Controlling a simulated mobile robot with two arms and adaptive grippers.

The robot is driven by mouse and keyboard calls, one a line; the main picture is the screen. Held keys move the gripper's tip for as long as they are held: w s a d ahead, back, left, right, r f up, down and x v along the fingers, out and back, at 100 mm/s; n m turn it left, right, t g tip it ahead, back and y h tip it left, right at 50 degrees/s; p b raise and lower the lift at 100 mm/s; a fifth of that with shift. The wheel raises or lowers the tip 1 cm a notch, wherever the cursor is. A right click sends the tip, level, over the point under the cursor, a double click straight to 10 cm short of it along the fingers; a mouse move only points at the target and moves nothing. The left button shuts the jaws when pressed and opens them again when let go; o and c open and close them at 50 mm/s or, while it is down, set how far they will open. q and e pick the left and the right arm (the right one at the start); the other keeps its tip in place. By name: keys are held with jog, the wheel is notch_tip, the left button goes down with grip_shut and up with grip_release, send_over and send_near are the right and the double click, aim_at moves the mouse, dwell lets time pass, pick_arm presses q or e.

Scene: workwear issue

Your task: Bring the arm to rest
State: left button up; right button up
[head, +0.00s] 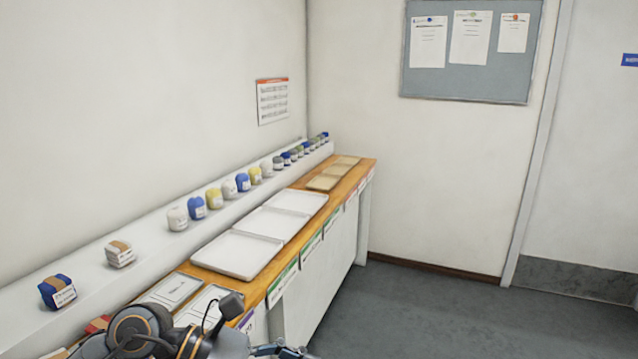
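An arm of mine, with dark rounded joints and a cable, comes in at the bottom edge, left of centre, low over the near end of the wooden counter (262,290). I take it for my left arm. Its gripper (282,350) shows only in part at the bottom edge, beside the counter's front. Whether its fingers are open or shut cannot be made out, and I see nothing held. My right gripper is not in view.
White trays (238,256) and tan trays (325,182) line the counter. Several wrapped bundles, including a blue one (57,291), stand on the ledge (85,272) behind. A red item (98,323) is partly hidden by my arm. Grey floor (430,310) to the right is clear.

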pick_arm(q)
jog(key=d+r+n+t+h, duration=0.2)
jog(key=d+r+n+h, duration=0.1)
jog(key=r+n+h, duration=0.3)
jog(key=w+a+r+n+t, duration=0.5)
jog(key=w+n+t, duration=0.1)
jog(key=n+t, duration=0.9)
jog(key=w+a+f+n+t+y, duration=0.45)
jog(key=a+n+y, duration=0.25)
jog(key=n+y, duration=0.6)
jog(key=s+a+f+n+g+y, duration=0.2)
jog(key=a+f+n+g+y, duration=0.15)
jog(key=f+n, duration=0.4)
jog(key=s+a+f+n+g+y, duration=0.1)
jog(key=a+f+n+g+y, duration=0.15)
jog(key=a+f+n, duration=0.5)
jog(key=s+d+f+n+g, duration=0.2)
jog(key=s+f+n+g, duration=0.3)
jog(key=s+f+g, duration=1.1)
jog(key=s+f+t, duration=0.2)
jog(key=s+f, duration=0.2)
jog(key=f, duration=1.1)
jog(key=s+f+t, duration=0.2)
jog(key=s+f, duration=0.2)
jog(key=f, duration=1.1)
jog(key=s+a+f+g, duration=0.1)
jog(key=s+a+f, duration=0.2)
jog(key=s+f, duration=1.2)
jog(key=shift+s+f, duration=0.15)
jog(key=shift+s, duration=0.4)
